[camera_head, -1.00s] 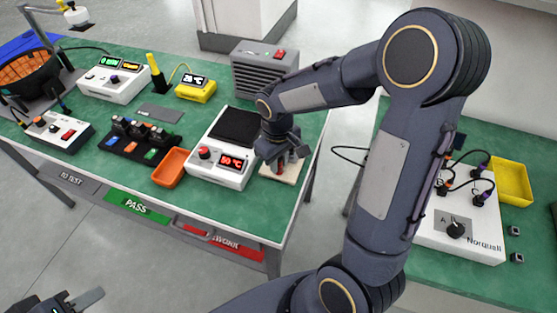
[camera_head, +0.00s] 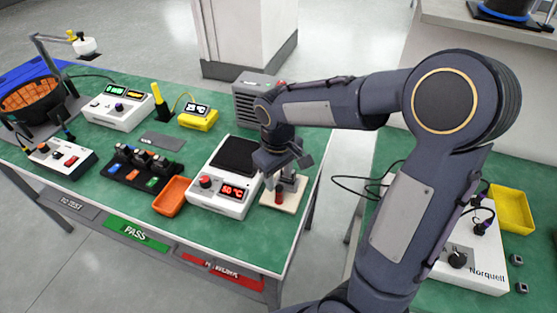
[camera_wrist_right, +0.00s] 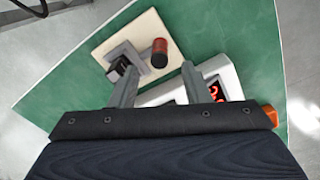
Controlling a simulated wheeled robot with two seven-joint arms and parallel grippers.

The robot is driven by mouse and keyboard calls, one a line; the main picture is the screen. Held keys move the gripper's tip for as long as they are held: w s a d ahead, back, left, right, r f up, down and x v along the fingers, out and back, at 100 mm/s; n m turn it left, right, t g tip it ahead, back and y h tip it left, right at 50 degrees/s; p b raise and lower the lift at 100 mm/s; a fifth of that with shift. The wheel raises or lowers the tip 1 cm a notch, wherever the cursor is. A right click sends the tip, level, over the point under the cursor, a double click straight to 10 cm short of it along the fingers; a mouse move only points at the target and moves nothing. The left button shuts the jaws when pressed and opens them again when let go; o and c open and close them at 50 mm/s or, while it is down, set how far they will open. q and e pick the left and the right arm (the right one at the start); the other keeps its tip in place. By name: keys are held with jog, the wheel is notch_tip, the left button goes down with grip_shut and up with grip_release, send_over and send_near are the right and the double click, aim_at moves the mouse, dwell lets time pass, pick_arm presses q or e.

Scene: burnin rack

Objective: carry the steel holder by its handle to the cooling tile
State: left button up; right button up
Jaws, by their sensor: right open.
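The steel holder (camera_wrist_right: 122,54), a grey plate with a dark part on it and a red handle (camera_wrist_right: 159,50), sits on the cream cooling tile (camera_head: 298,198). The red handle also shows in the head view (camera_head: 279,194). The tile lies on the green bench near its right front corner. My right gripper (camera_head: 286,171) is just above the holder, open and empty. In the right wrist view its fingers (camera_wrist_right: 158,68) are spread apart, with the handle appearing between and beyond their tips. The gripper partly hides the holder in the head view. My left gripper is out of view.
A white hot plate (camera_head: 225,193) with a black top and red display stands left of the tile. An orange tray (camera_head: 171,197) and black socket board (camera_head: 139,170) are farther left. A grey vented box (camera_head: 247,104) stands behind. A second bench with a white panel is at right.

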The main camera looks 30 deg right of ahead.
notch_tip(320, 180, up, 5)
jog(key=s+a+m+t+y, duration=0.2)
jog(key=s, duration=0.6)
jog(key=s+a+r+m+t+y, duration=0.1)
jog(key=s+a+m+t+y, duration=0.1)
jog(key=s, duration=0.7)
jog(key=shift+r+t, duration=0.25)
jog(key=shift+t, duration=0.55)
notch_tip(320, 180, up, 2)
jog(key=shift+r+p, duration=0.1)
jog(key=shift+p, duration=1.15)
